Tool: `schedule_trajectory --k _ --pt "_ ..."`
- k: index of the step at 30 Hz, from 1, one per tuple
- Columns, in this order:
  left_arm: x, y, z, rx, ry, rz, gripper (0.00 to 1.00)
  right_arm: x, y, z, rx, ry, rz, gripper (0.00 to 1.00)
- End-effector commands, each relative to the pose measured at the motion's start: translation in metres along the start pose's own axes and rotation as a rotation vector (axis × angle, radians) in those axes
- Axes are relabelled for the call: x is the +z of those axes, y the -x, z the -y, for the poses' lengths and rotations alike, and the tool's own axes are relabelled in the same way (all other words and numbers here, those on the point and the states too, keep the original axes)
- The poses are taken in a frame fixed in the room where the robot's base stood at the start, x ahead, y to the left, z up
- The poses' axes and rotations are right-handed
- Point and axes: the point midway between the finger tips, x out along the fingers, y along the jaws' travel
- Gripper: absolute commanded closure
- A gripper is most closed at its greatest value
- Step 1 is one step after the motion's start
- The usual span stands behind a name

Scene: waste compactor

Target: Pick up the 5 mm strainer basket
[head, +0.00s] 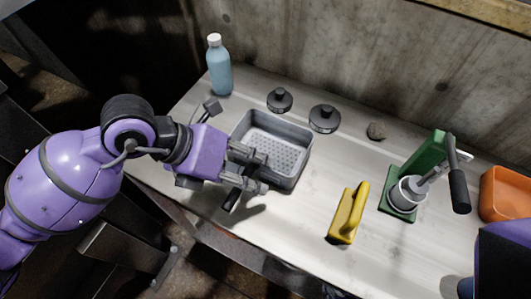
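The strainer basket (289,136) is a grey rectangular tray with a perforated floor, standing on the bench left of the middle in the head view. My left gripper (266,174) reaches in from the left at the basket's near left corner. Its two fingers are apart, one over the basket's inside and the other nearer the front edge. They hide part of the near left wall, and I cannot tell whether they touch it. My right gripper is not in view.
A blue bottle (218,68), two dark round weights (324,119) (280,99) and a stone (376,131) stand behind. A yellow-handled tool (347,216), a green press (419,160) and an orange bin (505,195) are to the right. The bench between basket and yellow tool is clear.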

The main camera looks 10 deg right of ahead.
Motion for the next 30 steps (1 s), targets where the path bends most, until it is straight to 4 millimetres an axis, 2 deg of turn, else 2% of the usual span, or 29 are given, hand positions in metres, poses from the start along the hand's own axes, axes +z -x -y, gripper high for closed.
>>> schedule_trajectory --k 6,15,30 --pt "0.0 -0.001 0.0 0.0 0.0 0.001 0.64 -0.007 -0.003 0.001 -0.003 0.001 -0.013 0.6" --pt "0.0 -0.001 0.0 0.0 0.001 0.0 1.0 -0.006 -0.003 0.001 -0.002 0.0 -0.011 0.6" --pt "0.002 0.002 0.002 0.002 0.0 0.001 1.0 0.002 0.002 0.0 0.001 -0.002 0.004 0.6"
